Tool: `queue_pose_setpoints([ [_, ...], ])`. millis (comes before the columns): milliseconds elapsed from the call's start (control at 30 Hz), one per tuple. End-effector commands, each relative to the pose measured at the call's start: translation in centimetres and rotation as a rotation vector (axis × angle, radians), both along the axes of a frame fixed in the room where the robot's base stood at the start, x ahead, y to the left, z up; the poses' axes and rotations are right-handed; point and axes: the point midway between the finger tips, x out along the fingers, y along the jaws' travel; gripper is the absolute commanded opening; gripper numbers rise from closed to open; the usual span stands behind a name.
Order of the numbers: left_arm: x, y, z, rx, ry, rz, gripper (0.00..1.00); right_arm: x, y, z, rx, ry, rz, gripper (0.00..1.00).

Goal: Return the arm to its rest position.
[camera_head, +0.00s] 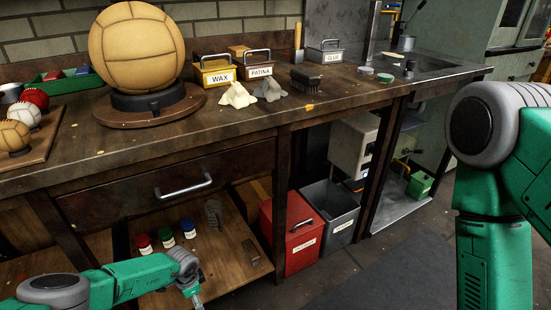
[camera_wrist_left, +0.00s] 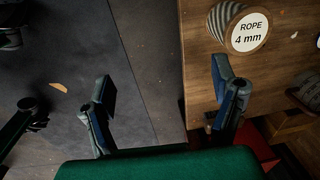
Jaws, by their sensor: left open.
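My left arm (camera_head: 140,275) comes in low from the left in the head view, in front of the bench's lower shelf. Its wrist end bends down at the bottom edge, where the gripper is mostly cut off. In the left wrist view my left gripper (camera_wrist_left: 165,102) is open, with its two fingers wide apart and nothing between them. Dark floor and the edge of a wooden surface lie beyond the fingers. A spool labelled ROPE 4 mm (camera_wrist_left: 246,30) is near the right finger, apart from it. My right arm (camera_head: 495,200) stands at the right; its gripper is out of frame.
The workbench (camera_head: 240,125) carries a large tan leather ball (camera_head: 137,46) on a stand, small balls and labelled boxes. Its lower shelf (camera_head: 225,245) holds jars and brushes. A red bin (camera_head: 290,235) and grey bin (camera_head: 330,212) stand beside it. The floor (camera_head: 375,275) at front right is clear.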

Motion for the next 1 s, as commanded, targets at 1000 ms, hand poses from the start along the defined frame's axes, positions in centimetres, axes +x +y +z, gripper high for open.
queue_pose_setpoints([
  [1000,-28.4,-5.2,23.5,-0.284,-0.029,1.425,0.8,0.0,0.0,7.2,0.0,0.001,0.0,0.4],
])
